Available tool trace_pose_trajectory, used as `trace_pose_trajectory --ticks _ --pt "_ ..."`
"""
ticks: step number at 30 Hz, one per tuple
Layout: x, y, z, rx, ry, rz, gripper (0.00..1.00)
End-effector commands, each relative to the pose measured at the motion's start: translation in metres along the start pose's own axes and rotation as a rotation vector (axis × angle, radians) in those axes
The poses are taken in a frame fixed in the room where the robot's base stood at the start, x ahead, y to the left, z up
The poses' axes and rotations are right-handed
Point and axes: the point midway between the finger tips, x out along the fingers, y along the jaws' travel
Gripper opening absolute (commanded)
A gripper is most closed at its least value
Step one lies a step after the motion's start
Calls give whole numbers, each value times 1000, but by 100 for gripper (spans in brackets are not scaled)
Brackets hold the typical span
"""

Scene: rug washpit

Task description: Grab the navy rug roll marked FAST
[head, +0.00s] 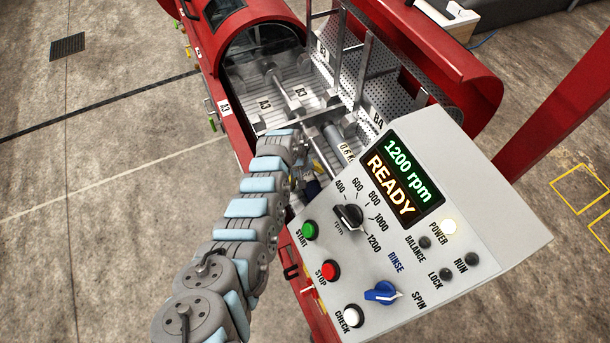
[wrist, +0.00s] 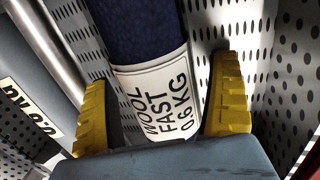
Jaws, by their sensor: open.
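The navy rug roll (wrist: 145,35) lies in a perforated metal compartment in the wrist view. Its white label (wrist: 160,98) reads WOOL FAST 0.6KG. My gripper (wrist: 162,88) is open, with one yellow finger on each side of the labelled part of the roll. The right finger looks close to the label; I cannot tell whether either finger touches. In the head view a small navy patch of the roll (head: 313,187) shows beside my arm's end, and my arm and the control panel hide the rest.
Perforated divider walls (wrist: 285,70) stand near the fingers. The control panel (head: 410,230) reads 1200 rpm READY. A red drum housing (head: 235,130) surrounds the compartments.

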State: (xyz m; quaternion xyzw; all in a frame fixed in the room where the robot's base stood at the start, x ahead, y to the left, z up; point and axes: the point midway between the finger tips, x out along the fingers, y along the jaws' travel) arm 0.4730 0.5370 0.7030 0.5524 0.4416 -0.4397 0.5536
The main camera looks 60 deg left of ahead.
Motion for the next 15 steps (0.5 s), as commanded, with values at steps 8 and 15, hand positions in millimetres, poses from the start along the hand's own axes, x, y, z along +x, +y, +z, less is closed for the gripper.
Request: trace_pose_trajectory --ticks 8,15 --pt "0 0 0 0 0 0 50" --pt "0 0 0 1 0 0 18"
